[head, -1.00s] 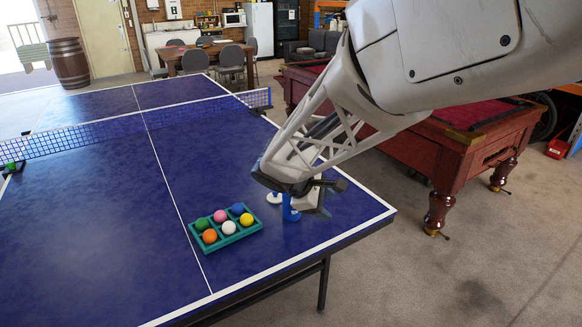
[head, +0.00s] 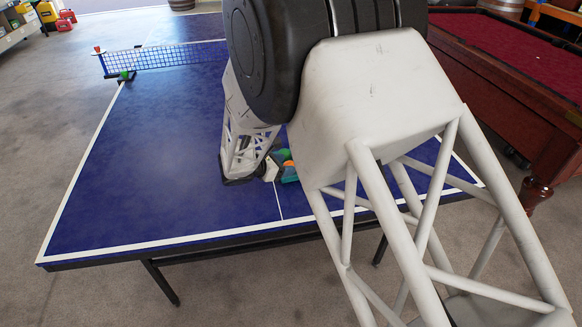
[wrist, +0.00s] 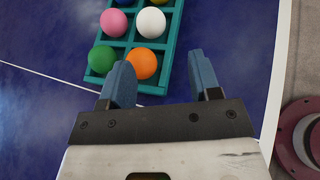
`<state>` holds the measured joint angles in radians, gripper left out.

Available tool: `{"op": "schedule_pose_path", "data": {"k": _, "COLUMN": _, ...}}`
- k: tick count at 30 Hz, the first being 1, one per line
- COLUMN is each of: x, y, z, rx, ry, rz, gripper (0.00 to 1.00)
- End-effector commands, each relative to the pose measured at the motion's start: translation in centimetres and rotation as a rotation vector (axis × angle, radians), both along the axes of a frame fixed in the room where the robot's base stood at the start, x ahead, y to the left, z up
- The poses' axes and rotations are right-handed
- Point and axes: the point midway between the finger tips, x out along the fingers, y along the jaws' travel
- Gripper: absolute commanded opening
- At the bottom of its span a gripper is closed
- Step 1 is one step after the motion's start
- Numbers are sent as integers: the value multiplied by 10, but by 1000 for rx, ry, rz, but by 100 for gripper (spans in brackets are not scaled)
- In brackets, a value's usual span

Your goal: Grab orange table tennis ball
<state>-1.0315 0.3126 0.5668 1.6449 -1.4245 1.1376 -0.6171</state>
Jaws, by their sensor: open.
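The orange ball (wrist: 142,63) sits in a corner compartment of a teal tray (wrist: 176,32) on the blue table. It lies just beyond my fingertips, nearer the left finger, which partly overlaps its lower left edge. My gripper (wrist: 166,74) is open, with nothing between its blue fingers. The gap between them is mostly to the right of the ball. In the head view, the ball (head: 289,163) and tray (head: 289,178) show only partly behind my arm, and the fingers cannot be made out.
A green ball (wrist: 103,59) is left of the orange one. A pink ball (wrist: 114,22) and a white ball (wrist: 152,20) are in the row behind, with blue and yellow beyond. The net (head: 190,58) crosses the far table. A pool table (head: 520,60) stands to the right.

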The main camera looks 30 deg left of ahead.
Motion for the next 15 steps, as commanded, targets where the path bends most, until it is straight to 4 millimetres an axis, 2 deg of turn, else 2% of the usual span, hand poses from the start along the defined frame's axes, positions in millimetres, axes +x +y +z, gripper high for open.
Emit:
{"op": "schedule_pose_path", "data": {"k": 1, "x": -7, "y": 14, "z": -9, "rx": -20, "ry": -4, "rz": 32, "gripper": 57}}
{"op": "schedule_pose_path", "data": {"k": 6, "x": -18, "y": 38, "z": -25, "rx": -62, "ry": -15, "rz": 97, "gripper": 57}}
{"op": "schedule_pose_path", "data": {"k": 15, "x": -20, "y": 42, "z": -28, "rx": -70, "ry": -17, "rz": 110, "gripper": 57}}
